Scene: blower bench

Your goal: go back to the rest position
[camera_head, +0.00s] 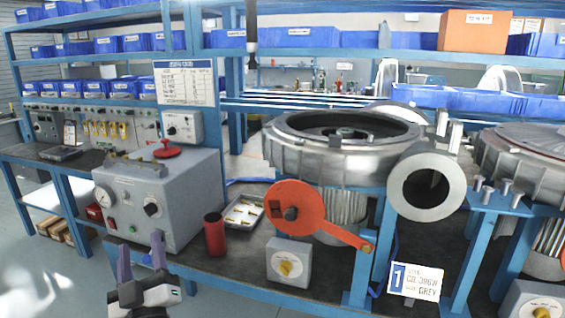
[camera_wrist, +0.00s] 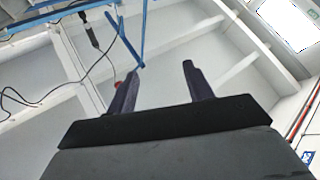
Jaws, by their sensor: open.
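My gripper (camera_head: 141,262) is at the lower left of the head view, in front of the bench edge and pointing up. Its two dark fingers stand apart with nothing between them. In the wrist view my gripper (camera_wrist: 158,82) is also open and empty. Behind the fingers there are pale ceiling panels and beams. In the head view the grey control box (camera_head: 188,192), with a gauge and a red knob on top, stands just behind my gripper. The picture does not show clearly how far apart they are.
A red cup (camera_head: 215,234), a small metal tray (camera_head: 243,212), an orange lever (camera_head: 315,219) and a grey box with a yellow knob (camera_head: 289,262) sit along the bench. A large metal blower (camera_head: 340,160) stands right. Open floor (camera_head: 55,255) shows at left. A tool (camera_wrist: 88,32) hangs on a cable.

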